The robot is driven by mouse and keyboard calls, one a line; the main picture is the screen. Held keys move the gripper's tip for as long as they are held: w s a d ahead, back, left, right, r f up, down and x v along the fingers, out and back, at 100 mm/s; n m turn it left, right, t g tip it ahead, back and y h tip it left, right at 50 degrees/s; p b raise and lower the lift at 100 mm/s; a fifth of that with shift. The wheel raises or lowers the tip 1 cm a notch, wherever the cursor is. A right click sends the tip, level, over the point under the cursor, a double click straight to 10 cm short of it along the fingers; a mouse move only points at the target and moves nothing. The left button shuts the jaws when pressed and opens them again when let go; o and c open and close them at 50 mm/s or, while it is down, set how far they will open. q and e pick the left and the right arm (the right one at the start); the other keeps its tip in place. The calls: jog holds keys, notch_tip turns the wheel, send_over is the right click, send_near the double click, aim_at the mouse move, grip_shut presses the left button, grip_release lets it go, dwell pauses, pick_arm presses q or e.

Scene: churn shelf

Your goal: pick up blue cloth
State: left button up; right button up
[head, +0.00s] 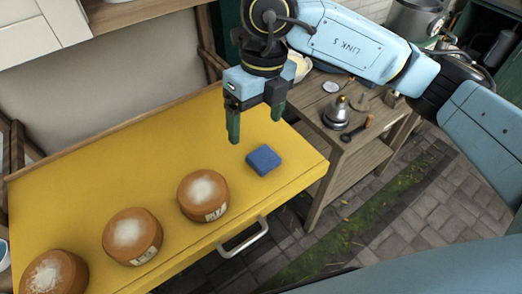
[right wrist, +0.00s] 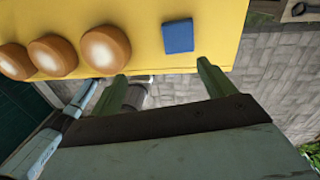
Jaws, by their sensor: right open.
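The blue cloth (head: 263,160) is a small folded square lying flat on the yellow tabletop (head: 95,180), near its right end. It also shows in the right wrist view (right wrist: 178,37), beyond the gap between my fingers. My right gripper (head: 255,122) is above the table, behind and a little left of the cloth in the head view, pointing down. Its two green fingers are apart and nothing is between them. In the right wrist view the fingertips (right wrist: 160,75) stand apart from the cloth. My left gripper is in neither view.
Several round brown cheeses or loaves (head: 203,195) stand in a row left of the cloth. A metal handle (head: 243,238) sticks out from the table's front. Yellow surface around the cloth is clear.

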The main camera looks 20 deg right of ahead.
jog(key=d+h, duration=0.1)
jog(key=d, duration=0.1)
send_over(264, 156)
jog(key=f, duration=0.3)
jog(key=f+p, duration=0.1)
jog(key=f, duration=0.3)
jog(key=shift+s+d+f, duration=0.1)
jog(key=shift+s+f, duration=0.1)
notch_tip(264, 156, down, 4)
jog(key=shift+w+f+p, duration=0.1)
jog(key=shift+w+p, duration=0.05)
jog(key=shift+p, duration=0.45)
jog(key=shift+f, duration=0.6)
jog(key=c, duration=1.1)
jog(key=shift+o, duration=0.2)
notch_tip(264, 156, up, 10)
jog(key=b, duration=0.1)
jog(key=shift+a, duration=0.2)
jog(key=o, duration=0.4)
jog(key=c, duration=0.3)
